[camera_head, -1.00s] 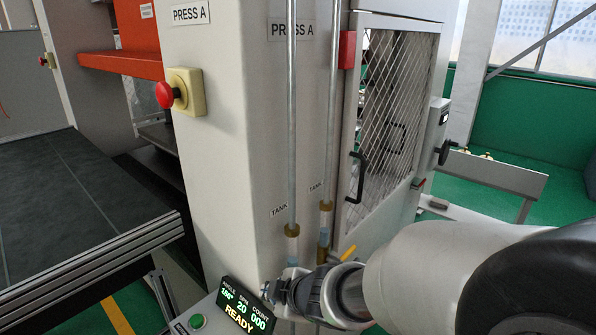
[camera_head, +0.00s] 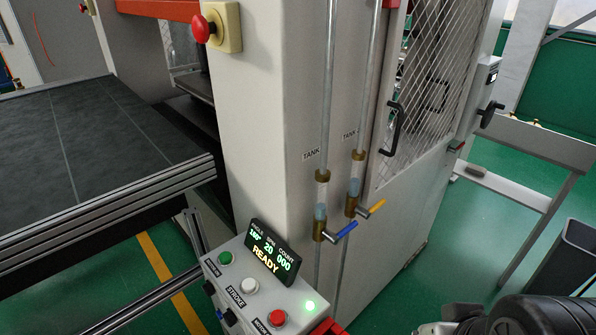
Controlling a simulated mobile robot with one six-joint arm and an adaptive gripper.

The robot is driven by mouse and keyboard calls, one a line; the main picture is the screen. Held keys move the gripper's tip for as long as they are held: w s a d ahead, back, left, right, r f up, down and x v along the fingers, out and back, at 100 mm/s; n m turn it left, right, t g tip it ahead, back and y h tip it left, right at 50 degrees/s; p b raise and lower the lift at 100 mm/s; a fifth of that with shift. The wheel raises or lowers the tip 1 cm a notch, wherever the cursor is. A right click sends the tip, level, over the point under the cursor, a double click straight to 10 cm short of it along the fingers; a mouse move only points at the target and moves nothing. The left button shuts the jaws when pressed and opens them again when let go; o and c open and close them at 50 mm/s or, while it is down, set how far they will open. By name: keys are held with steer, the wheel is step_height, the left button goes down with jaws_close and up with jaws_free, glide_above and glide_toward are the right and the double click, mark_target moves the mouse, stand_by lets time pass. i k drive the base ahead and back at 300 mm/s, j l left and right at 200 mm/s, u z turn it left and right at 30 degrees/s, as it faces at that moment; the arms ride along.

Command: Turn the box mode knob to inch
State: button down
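The control box (camera_head: 262,299) stands at the bottom centre, with its light top facing up and its lower part cut off by the frame edge. Green (camera_head: 225,258), white (camera_head: 248,286) and red (camera_head: 277,318) buttons sit along its top. Small dark knob-like parts (camera_head: 209,288) show on its front left side; I cannot read their settings or tell which is the mode knob. A tilted display (camera_head: 273,252) on the box reads READY, angle 180°, SPM 20, count 000. Part of my arm shows at the bottom right, but my gripper's fingers are not in view.
Press A's pale column (camera_head: 265,110) rises behind the box, carrying two pipes with a blue lever (camera_head: 346,230) and a yellow lever (camera_head: 376,206). A mesh door (camera_head: 432,80) is at right. A dark bed (camera_head: 85,140) lies at left.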

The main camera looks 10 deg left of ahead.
mark_target(207, 289)
steer(key=u, duration=1.5)
steer(key=i+j, duration=0.25)
steer(key=i+j+u, duration=0.1)
steer(key=j, duration=0.3)
steer(key=i, duration=0.1)
